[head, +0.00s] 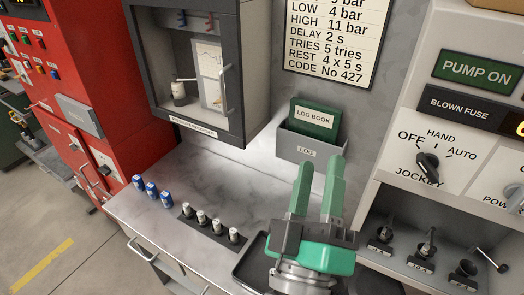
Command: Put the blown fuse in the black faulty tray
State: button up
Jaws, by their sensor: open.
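My gripper (321,162) has green fingers, which stand apart with nothing between them, over the counter in front of the log box. A black tray (245,262) lies on the counter, partly hidden behind my gripper; no label on it can be read. Several pale fuses (202,217) stand in a dark strip left of the tray. On the right, labelled fuse holders (384,232) stand in a row in the panel recess, including a middle one (427,243) and a right one (466,269) with its lever swung out. I cannot tell which fuse is blown.
Several blue cylinders (151,190) stand at the counter's left. A wall cabinet (196,60) hangs above. The log box (305,145) holds a green log book (314,117). The panel has a BLOWN FUSE label (459,105), its display cut off. The counter's middle is clear.

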jog(key=s+a+r+m+t+y, duration=0.1)
jog(key=s+a+r+m+y, duration=0.2)
jog(key=r, duration=0.3)
jog(key=s+a+r+m+y, duration=0.3)
jog(key=s+a+r+m, duration=0.1)
jog(key=r, duration=0.3)
jog(key=shift+a+r+t, duration=0.15)
jog(key=shift+t, duration=0.25)
